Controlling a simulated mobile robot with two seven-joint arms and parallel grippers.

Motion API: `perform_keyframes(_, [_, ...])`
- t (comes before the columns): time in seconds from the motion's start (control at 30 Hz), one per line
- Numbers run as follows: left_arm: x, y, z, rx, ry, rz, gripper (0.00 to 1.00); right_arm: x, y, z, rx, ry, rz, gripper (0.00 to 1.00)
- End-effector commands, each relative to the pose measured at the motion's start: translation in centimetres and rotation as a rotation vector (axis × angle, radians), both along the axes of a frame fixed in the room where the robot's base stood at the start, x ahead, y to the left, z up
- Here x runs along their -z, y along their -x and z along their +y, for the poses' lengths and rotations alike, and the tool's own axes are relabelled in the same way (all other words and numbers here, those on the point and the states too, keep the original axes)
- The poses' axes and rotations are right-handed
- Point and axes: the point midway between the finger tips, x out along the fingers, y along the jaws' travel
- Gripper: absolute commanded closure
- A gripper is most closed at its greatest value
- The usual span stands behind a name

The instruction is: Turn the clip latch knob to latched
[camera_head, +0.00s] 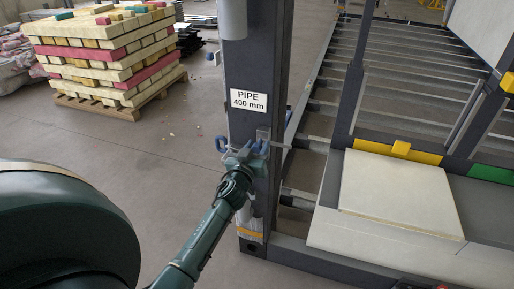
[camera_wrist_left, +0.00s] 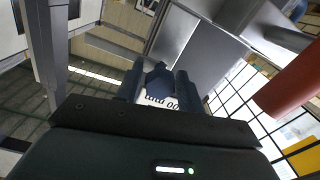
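My left gripper (camera_head: 242,150) is at the grey upright post, just below the PIPE 400 mm sign. Small blue parts show at the post beside it; I cannot tell which belong to the latch. In the left wrist view, the two dark fingers of my left gripper (camera_wrist_left: 158,82) stand apart. A dark blue piece, seemingly the clip latch knob (camera_wrist_left: 158,78), lies between them. I cannot tell whether the fingers touch it. The knob's turned position is not clear. My right gripper is not in view.
The sign (camera_head: 248,101) is on the post (camera_head: 262,60). To the right is the container frame with a pale panel (camera_head: 400,197) and a yellow block (camera_head: 401,147). A pallet of stacked timber (camera_head: 105,55) stands at the far left.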

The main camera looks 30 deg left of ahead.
Motion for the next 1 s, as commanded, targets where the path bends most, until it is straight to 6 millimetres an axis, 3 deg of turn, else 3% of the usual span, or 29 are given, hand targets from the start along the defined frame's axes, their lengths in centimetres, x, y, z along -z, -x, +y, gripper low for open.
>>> perform_keyframes(0.47, [0.02,0.03,-0.02,0.0,0.001,0.0,1.0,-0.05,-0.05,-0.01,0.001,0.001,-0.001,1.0])
perform_keyframes(1.0, [0.05,0.03,-0.04,0.0,-0.085,0.02,1.0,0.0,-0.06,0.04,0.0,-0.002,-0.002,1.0])
